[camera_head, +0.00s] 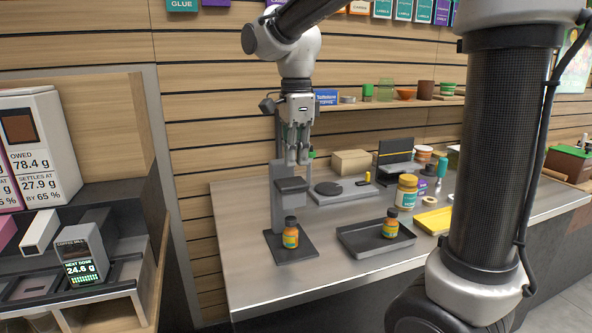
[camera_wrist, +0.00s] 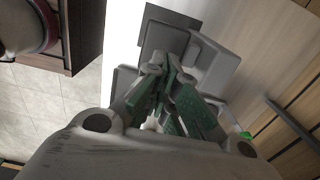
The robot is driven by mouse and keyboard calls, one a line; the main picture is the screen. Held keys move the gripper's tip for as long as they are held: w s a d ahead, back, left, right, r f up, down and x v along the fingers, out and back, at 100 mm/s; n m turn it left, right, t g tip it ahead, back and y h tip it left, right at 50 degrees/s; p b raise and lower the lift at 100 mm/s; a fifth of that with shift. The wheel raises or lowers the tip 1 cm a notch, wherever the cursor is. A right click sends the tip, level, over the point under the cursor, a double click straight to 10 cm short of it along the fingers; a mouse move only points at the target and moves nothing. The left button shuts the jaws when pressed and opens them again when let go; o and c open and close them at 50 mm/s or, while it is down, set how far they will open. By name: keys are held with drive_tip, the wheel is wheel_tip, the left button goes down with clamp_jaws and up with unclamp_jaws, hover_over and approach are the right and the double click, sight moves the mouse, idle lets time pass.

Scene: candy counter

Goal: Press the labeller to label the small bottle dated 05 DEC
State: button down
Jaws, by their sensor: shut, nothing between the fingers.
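A small orange bottle (camera_head: 290,236) with a dark cap stands upright on that plate, under the head. A second small orange bottle (camera_head: 390,226) stands in a dark tray (camera_head: 352,244) to the right. The dates on both bottles are too small to read. My gripper (camera_head: 303,160) is shut and empty, pointing down just above the labeller's head. Its green-padded fingers (camera_wrist: 172,95) show in the wrist view over the grey labeller parts.
A grey device with a round dark plate (camera_head: 328,188) stands behind and right of the labeller. A larger orange jar (camera_head: 407,192) and a yellow tray (camera_head: 433,221) are farther right. A shelf (camera_head: 420,101) with pots runs along the wall. The counter's front edge is clear.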

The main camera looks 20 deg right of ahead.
sight(297, 181)
drive_tip(key=shift+f, duration=1.75)
wheel_tip(297, 181, down, 4)
drive_tip(key=shift+f, duration=0.35)
drive_tip(key=shift+s+f, duration=0.1)
drive_tip(key=shift+s, duration=0.05)
